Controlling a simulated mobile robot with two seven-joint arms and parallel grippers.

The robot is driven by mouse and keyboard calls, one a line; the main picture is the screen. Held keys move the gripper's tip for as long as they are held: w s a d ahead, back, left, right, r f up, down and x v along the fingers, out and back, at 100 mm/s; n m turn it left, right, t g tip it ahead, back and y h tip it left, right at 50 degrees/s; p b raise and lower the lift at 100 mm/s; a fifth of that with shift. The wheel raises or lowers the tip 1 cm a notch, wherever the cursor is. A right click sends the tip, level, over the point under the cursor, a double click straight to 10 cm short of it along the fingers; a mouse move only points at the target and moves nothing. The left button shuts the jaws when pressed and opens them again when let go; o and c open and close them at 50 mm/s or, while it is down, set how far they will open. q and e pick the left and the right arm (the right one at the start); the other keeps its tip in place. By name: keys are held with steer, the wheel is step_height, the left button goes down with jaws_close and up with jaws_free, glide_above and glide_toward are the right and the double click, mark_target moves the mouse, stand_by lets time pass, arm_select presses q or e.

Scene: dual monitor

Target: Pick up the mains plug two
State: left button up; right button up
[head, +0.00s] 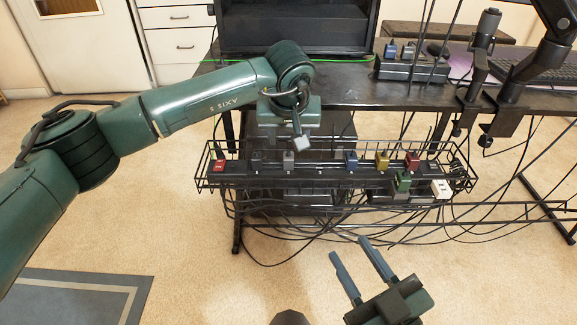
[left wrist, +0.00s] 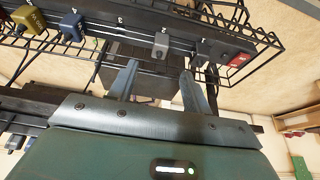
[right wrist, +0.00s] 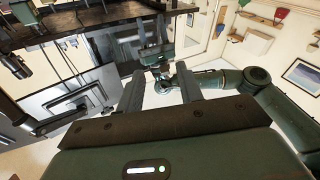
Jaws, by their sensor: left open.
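Several coloured plugs sit in a black power strip (head: 320,169) in a wire tray under the desk. The left wrist view shows the grey plug (left wrist: 160,45) and small socket numbers; I cannot tell for sure which is plug two. My left gripper (head: 300,142) is open and empty above the strip, near the grey plug. My right gripper (head: 361,263) is open and empty, low in front of the tray.
The black desk (head: 350,70) stands behind and above the tray. Loose cables hang under and around the wire tray (head: 205,180). Monitor arms with clamps (head: 500,115) are at the right desk edge. The carpet in front is mostly clear.

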mark_target(288, 154)
arm_select(q)
steer(key=b+x, duration=0.1)
steer(key=x, duration=0.3)
steer(key=shift+f, duration=0.3)
steer(key=b+x, duration=0.2)
steer(key=x, duration=0.2)
steer(key=shift+w+f, duration=0.35)
steer(key=shift+f, duration=0.15)
jaws_close()
arm_select(e)
steer(key=shift+w+a+m+y, duration=0.15)
steer(key=shift+a+m+y, duration=0.1)
steer(key=shift+m+y, duration=0.05)
arm_select(q)
steer(key=shift+r, duration=0.1)
